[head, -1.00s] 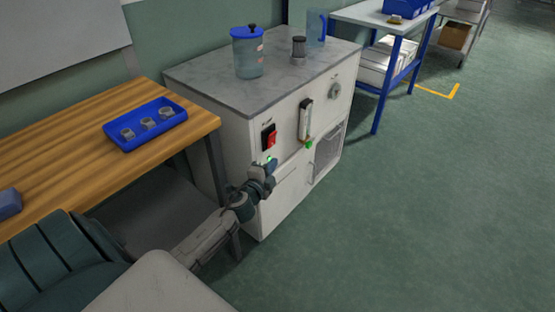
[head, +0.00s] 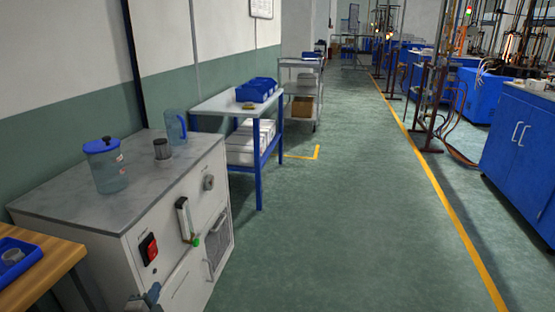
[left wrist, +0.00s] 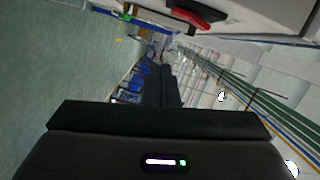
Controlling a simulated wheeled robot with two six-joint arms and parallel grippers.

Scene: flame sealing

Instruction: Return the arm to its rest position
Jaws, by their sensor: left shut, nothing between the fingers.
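The rest of my left arm is outside the head view. My right gripper is in neither view.
A lidded blue jar (head: 106,170), a small dark cylinder (head: 162,149) and a blue-handled jug (head: 175,127) stand on the cabinet. A blue tray (head: 18,262) lies on the wooden table at left. The green floor (head: 340,230) to the right is clear.

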